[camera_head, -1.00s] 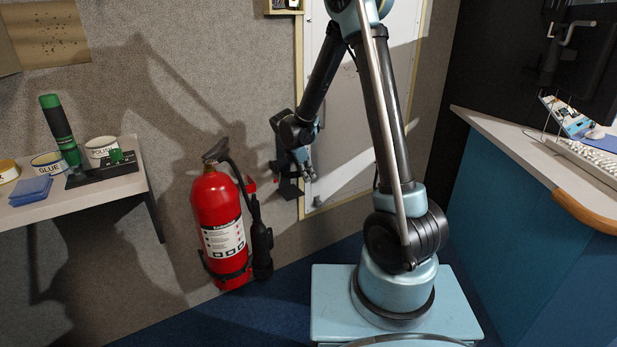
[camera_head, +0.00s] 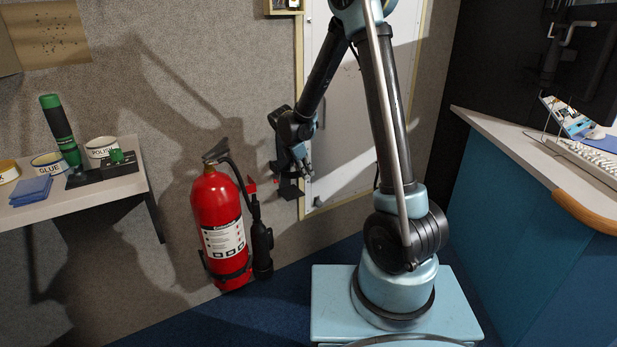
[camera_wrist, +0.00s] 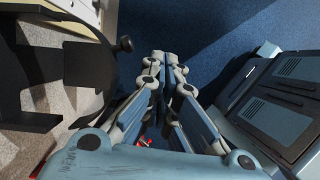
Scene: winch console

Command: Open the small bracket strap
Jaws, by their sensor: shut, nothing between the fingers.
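The small bracket (camera_head: 289,191) is black and fixed to the wall, right of the fire extinguisher. In the wrist view it appears as a large dark curved piece (camera_wrist: 60,75) at the left, with a small round knob (camera_wrist: 125,43) at its end. I cannot tell from these views whether its strap is open. My gripper (camera_head: 305,170) is just above and in front of the bracket. In the wrist view my gripper (camera_wrist: 165,58) has its fingers together and empty, to the right of the knob and apart from it in the picture.
A red fire extinguisher (camera_head: 217,215) stands in a larger holder on the wall, left of my gripper. A desk (camera_head: 520,145) is at the right. Blue floor (camera_head: 270,310) is clear below.

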